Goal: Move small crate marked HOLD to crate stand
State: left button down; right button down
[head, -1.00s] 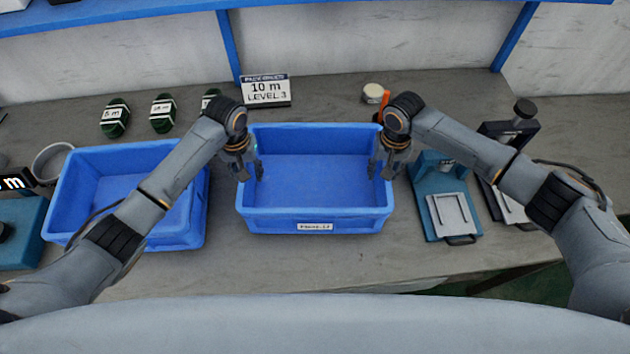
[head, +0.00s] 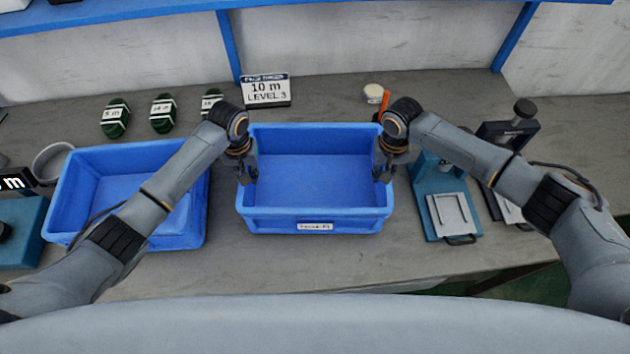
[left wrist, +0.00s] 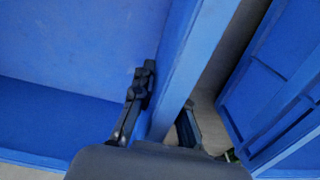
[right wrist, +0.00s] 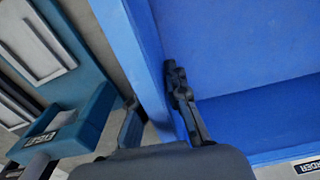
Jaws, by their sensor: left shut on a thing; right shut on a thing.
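An empty blue crate (head: 316,212) stands in the middle of the bench. Its front label is too small to read in the head view; in the right wrist view the label (right wrist: 308,166) shows only a part ending in "RDER". I see no HOLD mark. My left gripper (head: 246,174) is shut on the crate's left wall, with one finger inside and one outside, as the left wrist view shows at the rim (left wrist: 195,60). My right gripper (head: 385,174) is shut on the right wall in the same way, at the rim (right wrist: 135,50) in the right wrist view.
Another blue crate (head: 65,200) stands at the left, close beside. A teal fixture (head: 430,190) with a pale plate is close at the right. A "10 m LEVEL 3" sign (head: 266,90) and dark green coils (head: 163,113) are behind. The bench front (head: 310,265) is clear.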

pick_arm(q)
jog(key=shift+r, duration=0.2)
pick_arm(e)
jog(key=shift+w+r, duration=0.1)
jog(key=shift+r, duration=0.1)
